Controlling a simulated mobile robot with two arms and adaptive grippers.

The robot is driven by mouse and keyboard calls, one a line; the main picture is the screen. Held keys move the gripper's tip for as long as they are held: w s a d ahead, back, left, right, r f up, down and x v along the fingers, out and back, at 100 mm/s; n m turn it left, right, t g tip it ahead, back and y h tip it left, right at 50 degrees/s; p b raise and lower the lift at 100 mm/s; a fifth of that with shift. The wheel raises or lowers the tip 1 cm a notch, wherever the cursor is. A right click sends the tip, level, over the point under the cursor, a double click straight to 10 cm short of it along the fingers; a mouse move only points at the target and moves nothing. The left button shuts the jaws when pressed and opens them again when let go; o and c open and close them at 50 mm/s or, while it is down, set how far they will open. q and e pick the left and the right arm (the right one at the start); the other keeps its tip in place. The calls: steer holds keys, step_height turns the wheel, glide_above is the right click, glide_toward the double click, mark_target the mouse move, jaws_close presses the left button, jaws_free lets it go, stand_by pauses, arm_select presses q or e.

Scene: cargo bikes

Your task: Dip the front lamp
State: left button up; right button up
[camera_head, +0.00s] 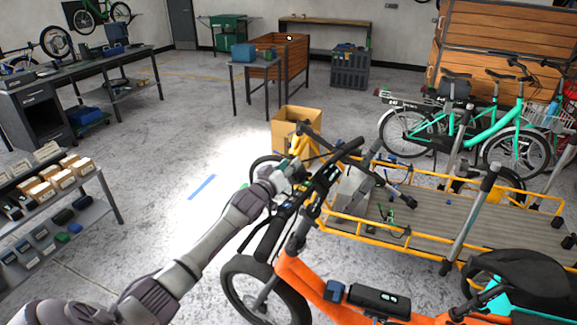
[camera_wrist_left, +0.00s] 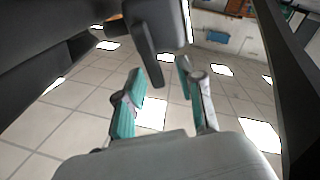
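An orange cargo bike (camera_head: 300,279) stands in front of me, its dark handlebar (camera_head: 270,228) crossing the middle of the head view. My left gripper (camera_head: 287,170) is at the front of the handlebar area. In the left wrist view its teal fingers (camera_wrist_left: 160,84) are apart. A dark block with a curved arm (camera_wrist_left: 158,40) shows just beyond and between the fingertips; I cannot tell whether it is the front lamp or whether they touch. The lamp is not clearly visible in the head view. A bright patch of light lies on the floor (camera_head: 215,165) ahead. My right gripper is out of view.
A yellow-railed cargo deck (camera_head: 400,232) with grey posts lies to the right. A cardboard box (camera_head: 297,124) stands beyond the gripper. Teal bikes (camera_head: 450,130) stand at the right, a shelf with small boxes (camera_head: 60,180) at the left. The floor between is clear.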

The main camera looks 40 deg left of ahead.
arm_select(q)
steer(key=shift+s, duration=0.2)
steer(key=s+d, duration=0.1)
steer(key=s, duration=1)
steer(key=shift+s, duration=0.3)
